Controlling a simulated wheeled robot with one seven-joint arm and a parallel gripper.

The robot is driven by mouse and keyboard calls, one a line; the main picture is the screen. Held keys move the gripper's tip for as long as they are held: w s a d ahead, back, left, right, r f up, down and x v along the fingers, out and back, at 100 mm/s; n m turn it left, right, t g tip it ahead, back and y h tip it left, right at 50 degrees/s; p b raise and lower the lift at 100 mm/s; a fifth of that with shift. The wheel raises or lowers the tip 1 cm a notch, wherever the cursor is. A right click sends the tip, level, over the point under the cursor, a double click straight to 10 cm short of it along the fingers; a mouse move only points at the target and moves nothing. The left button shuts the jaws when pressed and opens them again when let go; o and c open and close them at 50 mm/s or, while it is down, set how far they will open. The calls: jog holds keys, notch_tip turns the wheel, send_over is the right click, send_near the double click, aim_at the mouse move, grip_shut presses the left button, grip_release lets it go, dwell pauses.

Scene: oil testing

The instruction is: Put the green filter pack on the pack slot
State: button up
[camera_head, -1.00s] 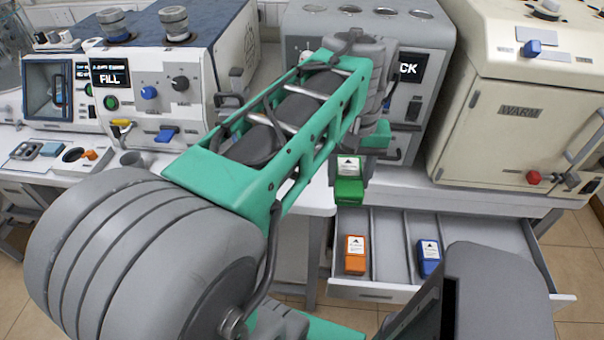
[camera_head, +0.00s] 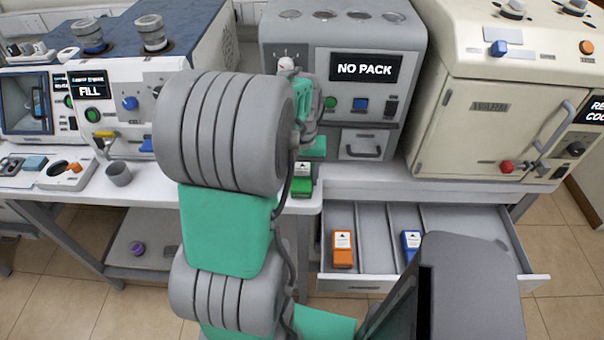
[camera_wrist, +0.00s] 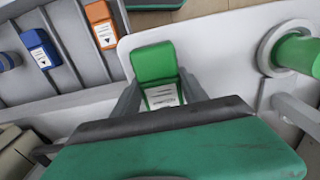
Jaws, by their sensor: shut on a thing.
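The green filter pack (camera_head: 302,186), with a white label, is in front of the grey machine (camera_head: 409,62) whose screen reads NO PACK. In the wrist view the green pack (camera_wrist: 154,62) is between the two grey fingers of my gripper (camera_wrist: 160,86), which is shut on it. In the head view my arm hides most of my gripper. The pack appears over the white bench edge, left of the open drawer; its exact height is unclear. I cannot make out the pack slot for certain.
The open drawer (camera_head: 456,240) holds an orange pack (camera_head: 342,248) and a blue pack (camera_head: 411,243) in separate lanes. A cream WARM machine (camera_head: 448,135) stands right. A FILL machine (camera_head: 122,105) and grey cup (camera_head: 118,173) are left. A green cylinder (camera_wrist: 297,52) is right in the wrist view.

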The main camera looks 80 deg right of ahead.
aim_at(302, 176)
jog(key=shift+f, duration=0.3)
jog(key=o, duration=1.5)
notch_tip(302, 176, up, 12)
jog(key=b, duration=0.2)
jog(key=w+a+n, duration=0.4)
jog(key=w+a, duration=0.3)
jog(key=w, duration=0.7)
jog(key=w+a+n+t+h, duration=0.1)
jog(key=w+a+n, duration=0.3)
jog(key=w+a, duration=0.65)
jog(key=a+f+n, duration=0.1)
jog(key=a+n, duration=0.1)
jog(key=a, duration=0.6)
jog(key=a+f+n+t, duration=0.1)
jog(key=a+f+n, duration=0.1)
jog(key=a, duration=0.6)
jog(key=w+a+f+n+t+y, duration=0.1)
jog(key=a+n, duration=0.2)
jog(key=a, duration=0.5)
jog(key=shift+f+n, duration=0.25)
jog(key=shift+n, duration=0.05)
